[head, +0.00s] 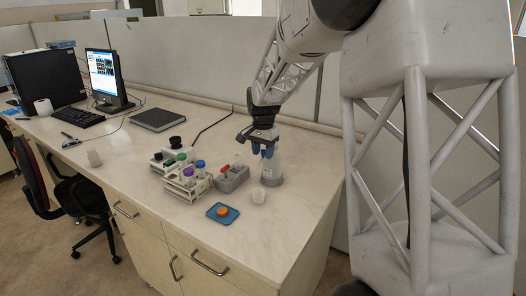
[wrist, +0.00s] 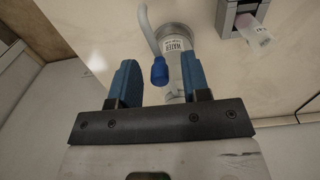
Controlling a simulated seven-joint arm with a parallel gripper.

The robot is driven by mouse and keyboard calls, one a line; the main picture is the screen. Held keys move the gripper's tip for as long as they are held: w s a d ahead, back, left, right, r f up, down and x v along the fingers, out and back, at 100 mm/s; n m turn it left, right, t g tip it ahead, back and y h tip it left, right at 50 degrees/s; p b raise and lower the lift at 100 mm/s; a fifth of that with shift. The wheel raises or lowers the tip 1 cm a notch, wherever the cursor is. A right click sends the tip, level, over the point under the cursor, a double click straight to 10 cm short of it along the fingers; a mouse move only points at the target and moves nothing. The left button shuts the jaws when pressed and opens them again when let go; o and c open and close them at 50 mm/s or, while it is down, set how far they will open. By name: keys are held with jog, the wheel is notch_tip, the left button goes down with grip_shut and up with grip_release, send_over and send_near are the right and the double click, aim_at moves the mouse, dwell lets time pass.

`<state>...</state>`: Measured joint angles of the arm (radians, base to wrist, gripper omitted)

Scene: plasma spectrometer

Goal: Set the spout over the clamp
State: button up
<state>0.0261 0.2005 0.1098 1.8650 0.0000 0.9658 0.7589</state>
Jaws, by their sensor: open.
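A clear wash bottle (head: 272,173) stands on the bench in the head view. In the wrist view the bottle (wrist: 175,44) carries a label reading WATER. Its white curved spout (wrist: 147,30) bends beside it, and a blue cap (wrist: 159,72) shows between my fingers. My gripper (wrist: 160,82) is open, its two blue fingers apart. In the head view my gripper (head: 266,150) is at the top of the bottle; contact cannot be told. A grey holder (head: 234,181) stands just left of the bottle, with a red piece (head: 226,169) on it. I cannot tell which thing is the clamp.
A white rack (head: 186,187) with several capped tubes stands left of the grey holder. A blue dish (head: 222,214) with an orange lid lies near the front edge. Bench space right of the bottle is clear.

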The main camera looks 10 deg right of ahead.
grip_shut()
jog(key=shift+w+a, duration=0.1)
jog(key=shift+a, duration=0.05)
dwell(0.4)
jog(key=w+a+m, duration=0.2)
jog(key=w+m, duration=0.8)
jog(key=m, duration=0.5)
jog(key=shift+w+a, duration=0.3)
jog(key=shift+a, duration=0.1)
dwell(0.3)
grip_release()
